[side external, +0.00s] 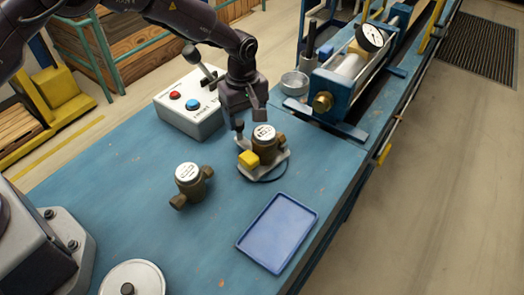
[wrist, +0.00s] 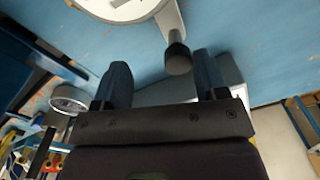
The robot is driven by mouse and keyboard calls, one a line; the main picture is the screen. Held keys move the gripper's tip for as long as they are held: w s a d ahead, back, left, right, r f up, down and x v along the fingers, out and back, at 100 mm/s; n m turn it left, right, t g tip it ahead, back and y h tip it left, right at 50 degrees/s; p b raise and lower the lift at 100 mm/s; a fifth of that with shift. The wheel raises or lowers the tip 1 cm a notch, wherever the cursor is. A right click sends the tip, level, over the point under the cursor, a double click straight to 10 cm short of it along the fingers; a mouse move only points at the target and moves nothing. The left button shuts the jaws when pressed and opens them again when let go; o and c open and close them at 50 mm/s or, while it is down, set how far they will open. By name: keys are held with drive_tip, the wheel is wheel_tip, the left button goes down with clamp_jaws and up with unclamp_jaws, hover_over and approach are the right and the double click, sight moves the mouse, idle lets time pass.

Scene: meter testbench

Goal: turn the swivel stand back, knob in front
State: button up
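The swivel stand (side external: 277,165) is a light grey plate on the blue bench. It carries a brass meter (side external: 265,140) with a white dial and a yellow block (side external: 248,158). Its dark knob (side external: 239,125) stands on the left, rear side in the side view, just below my gripper (side external: 248,110). In the wrist view, the knob (wrist: 177,57) ends a grey arm reaching from a white round part cut by the top edge. My gripper (wrist: 162,66) is open there, with the knob between its fingers in the picture, closer to the right one. Contact cannot be told.
A second brass meter (side external: 189,181) stands to the left on the bench. An empty blue tray (side external: 278,232) lies in front. A control box (side external: 190,110) with red and blue buttons and a lever stands behind left. A metal bowl (side external: 294,83) and a test rig (side external: 345,70) are behind right.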

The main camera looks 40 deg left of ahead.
drive_tip(key=shift+w+d, duration=0.55)
drive_tip(key=shift+w, duration=0.25)
drive_tip(key=shift+w+d, duration=0.5)
drive_tip(key=shift+w, duration=0.3)
drive_tip(key=o, duration=0.4)
drive_tip(key=shift+o, duration=0.2)
drive_tip(key=shift+r, duration=2.75)
